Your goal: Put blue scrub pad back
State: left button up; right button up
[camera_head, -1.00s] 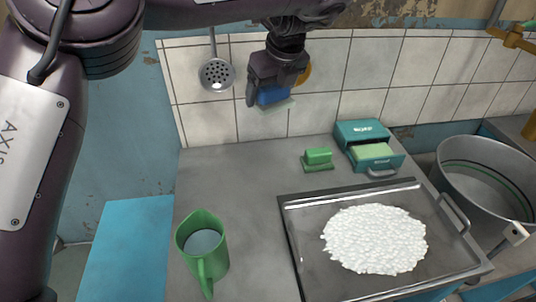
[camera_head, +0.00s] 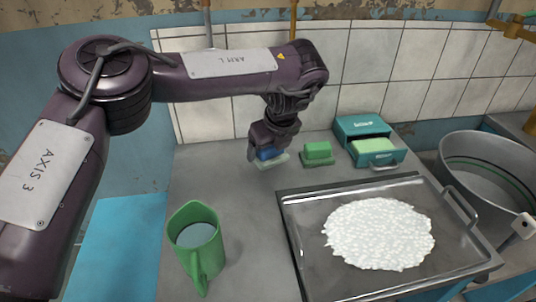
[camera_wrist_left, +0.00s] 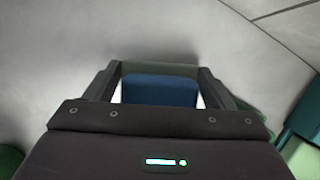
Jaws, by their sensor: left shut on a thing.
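The blue scrub pad (camera_head: 268,155) with a pale base is held by my left gripper (camera_head: 266,148), low over the back of the grey counter. The pad (camera_wrist_left: 160,90) shows between the two fingers in the left wrist view. Whether its base touches the counter I cannot tell. A green scrub pad (camera_head: 318,152) sits on the counter just right of the gripper. Behind it to the right is a teal box (camera_head: 362,128) with an open drawer (camera_head: 388,160) holding a pale green block (camera_head: 374,146). My right gripper is not in view.
A metal tray (camera_head: 290,222) with a white grainy heap (camera_head: 380,232) takes up the front right of the counter. A green mug (camera_head: 196,240) with liquid stands front left. A metal pot (camera_head: 485,170) stands at right. The counter between mug and gripper is clear.

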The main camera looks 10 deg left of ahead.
pick_arm(q)
notch_tip(320, 180, down, 2)
jog(key=shift+f, duration=0.1)
jog(key=o, duration=1)
jog(key=shift+c, duration=0.2)
